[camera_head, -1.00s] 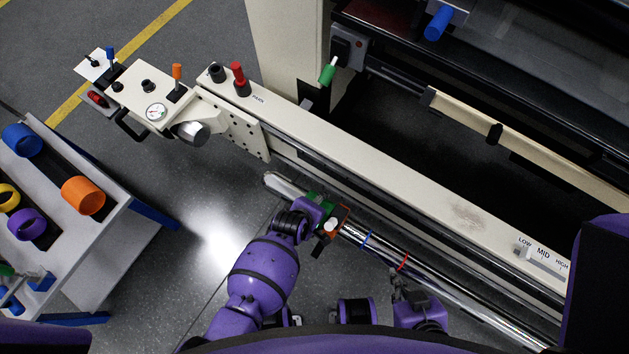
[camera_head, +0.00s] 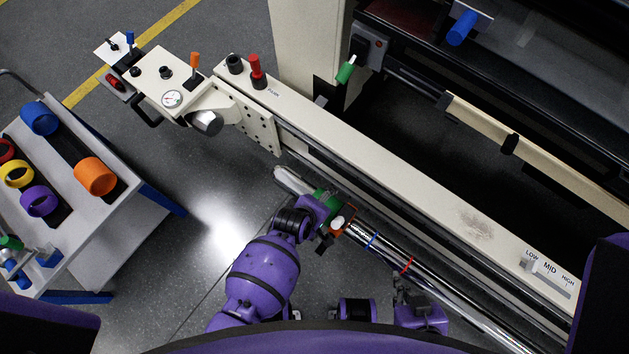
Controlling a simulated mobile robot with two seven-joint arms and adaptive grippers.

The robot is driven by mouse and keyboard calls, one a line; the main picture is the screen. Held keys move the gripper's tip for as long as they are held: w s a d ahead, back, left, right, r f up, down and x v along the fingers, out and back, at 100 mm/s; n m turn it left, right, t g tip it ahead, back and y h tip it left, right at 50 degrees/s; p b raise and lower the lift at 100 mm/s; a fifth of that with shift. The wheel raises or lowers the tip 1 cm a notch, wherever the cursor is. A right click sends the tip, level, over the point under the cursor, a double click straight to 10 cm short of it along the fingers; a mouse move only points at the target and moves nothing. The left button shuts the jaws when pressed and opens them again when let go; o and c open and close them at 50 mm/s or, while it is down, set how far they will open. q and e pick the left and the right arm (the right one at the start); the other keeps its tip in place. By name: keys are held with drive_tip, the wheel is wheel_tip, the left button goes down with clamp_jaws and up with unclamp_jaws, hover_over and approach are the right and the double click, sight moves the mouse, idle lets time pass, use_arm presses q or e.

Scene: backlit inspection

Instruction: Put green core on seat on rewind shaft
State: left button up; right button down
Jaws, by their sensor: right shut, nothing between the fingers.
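The rewind shaft (camera_head: 465,319) is a shiny bar running diagonally, with a pale tip at its upper left and a blue ring (camera_head: 373,241) and a red ring (camera_head: 406,266) along it. The green core (camera_head: 324,194) shows in part at the shaft near this tip, largely hidden by my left gripper (camera_head: 318,209). The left fingers are hidden, so their opening cannot be made out. An orange-brown part (camera_head: 349,216) sits beside it on the shaft side. My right gripper (camera_head: 401,287), dark and small, is shut and empty just below the shaft near the red ring.
A cart (camera_head: 105,235) at left holds blue, orange, red, yellow and purple cores. A long beige machine beam (camera_head: 400,180) runs close behind the shaft. A control panel (camera_head: 160,85) stands at upper left. Bare floor lies between cart and shaft.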

use_arm(q)
drive_tip(key=v, duration=0.9)
drive_tip(key=shift+r, duration=0.2)
idle(0.3)
